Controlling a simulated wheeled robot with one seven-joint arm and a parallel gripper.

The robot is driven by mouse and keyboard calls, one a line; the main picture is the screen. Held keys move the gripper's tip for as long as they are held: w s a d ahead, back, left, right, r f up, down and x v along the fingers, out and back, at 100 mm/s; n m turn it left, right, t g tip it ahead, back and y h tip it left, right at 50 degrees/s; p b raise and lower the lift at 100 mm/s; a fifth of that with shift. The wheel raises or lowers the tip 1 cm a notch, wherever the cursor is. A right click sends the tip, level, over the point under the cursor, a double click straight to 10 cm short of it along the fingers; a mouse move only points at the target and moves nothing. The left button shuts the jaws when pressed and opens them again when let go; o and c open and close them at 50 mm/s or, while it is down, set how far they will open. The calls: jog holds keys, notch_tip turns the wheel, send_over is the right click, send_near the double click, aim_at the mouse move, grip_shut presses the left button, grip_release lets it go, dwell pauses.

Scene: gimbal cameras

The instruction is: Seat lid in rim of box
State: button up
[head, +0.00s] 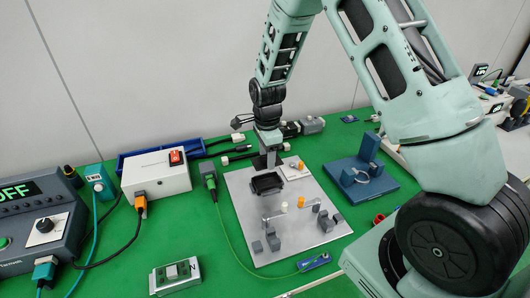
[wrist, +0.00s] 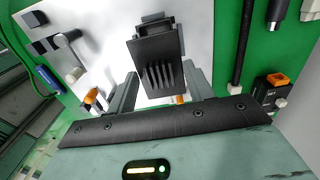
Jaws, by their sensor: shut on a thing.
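My gripper (wrist: 160,74) is shut on a dark ribbed lid (wrist: 155,50), which sits between its two grey fingers in the wrist view. In the head view my gripper (head: 267,158) points down just behind the box, and the lid cannot be made out clearly there. The black open box (head: 267,185) rests on the silver plate (head: 240,206). In the wrist view the box (wrist: 157,27) shows just beyond the lid, which partly covers it. The lid appears outside the rim; whether they touch cannot be told.
Grey blocks and a bar (head: 285,212) stand on the plate in front of the box, near white and orange cylinders (head: 301,202). A blue fixture (head: 362,177) stands to the right. A white box (head: 155,173) and cables lie left.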

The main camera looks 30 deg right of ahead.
jog(key=shift+r, duration=0.1)
jog(key=shift+f+b, duration=1.55)
jog(key=shift+f, duration=1.45)
jog(key=shift+p, duration=0.45)
jog(key=shift+f+b, duration=0.55)
jog(key=shift+f, duration=0.3)
jog(key=o, duration=1)
jog(key=shift+o, duration=0.2)
jog(key=shift+r, duration=0.1)
